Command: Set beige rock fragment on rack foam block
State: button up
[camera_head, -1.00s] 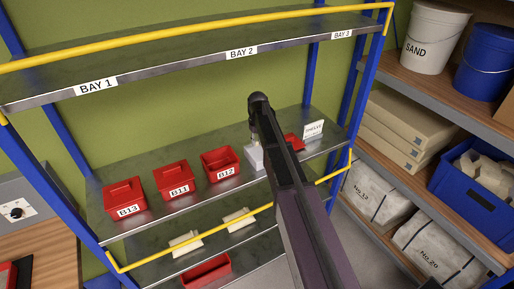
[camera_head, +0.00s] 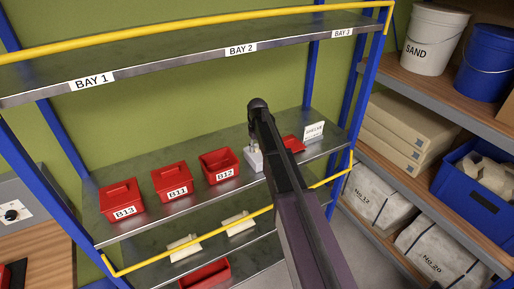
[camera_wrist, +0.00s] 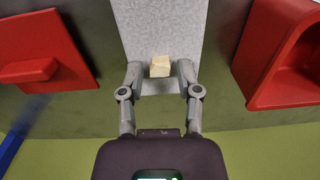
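The beige rock fragment (camera_wrist: 160,67) is a small pale chunk in the wrist view, between my fingertips on the grey foam block (camera_wrist: 160,25). The foam block also shows in the head view (camera_head: 254,160) on the middle rack shelf, right of bin B12. In the head view my arm hides part of the block, and I cannot make out the fragment there.
Red bins B13 (camera_head: 122,200), B11 (camera_head: 173,181) and B12 (camera_head: 220,165) stand left of the block. A red item (camera_head: 293,144) and a white sign (camera_head: 314,131) are to its right. The upper shelf (camera_head: 165,67) and yellow rails border the space.

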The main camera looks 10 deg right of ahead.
aim_at(257, 148)
jog(key=shift+r, duration=0.1)
dwell(0.4)
notch_tip(257, 148, up, 12)
jog(key=p, duration=1.2)
jog(key=shift+d, duration=0.15)
dwell(0.6)
jog(key=s+m, duration=0.3)
jog(key=s, duration=2.6)
jog(key=shift+s, duration=0.1)
